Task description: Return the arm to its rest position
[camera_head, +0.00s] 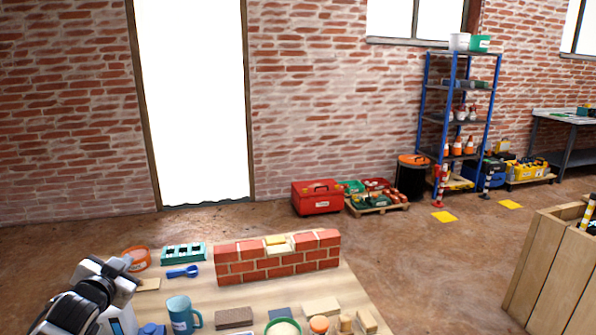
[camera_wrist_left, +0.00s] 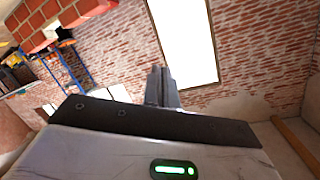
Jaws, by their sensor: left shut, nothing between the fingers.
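My left arm comes in at the lower left of the head view, with its gripper (camera_head: 112,270) over the left end of the wooden table (camera_head: 350,291). In the left wrist view the two fingers (camera_wrist_left: 161,86) are together with nothing between them. The small brick wall (camera_head: 277,262) stands on the table to the right of the gripper, apart from it. A pale yellow piece sits in the middle of its top row. My right gripper is not in view.
Near the arm are an orange tub (camera_head: 136,259), a green tray (camera_head: 184,253), a blue scoop (camera_head: 183,272) and a blue mug (camera_head: 180,314). Several blocks and pots line the front. A wooden crate (camera_head: 549,262) stands right; open floor lies between.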

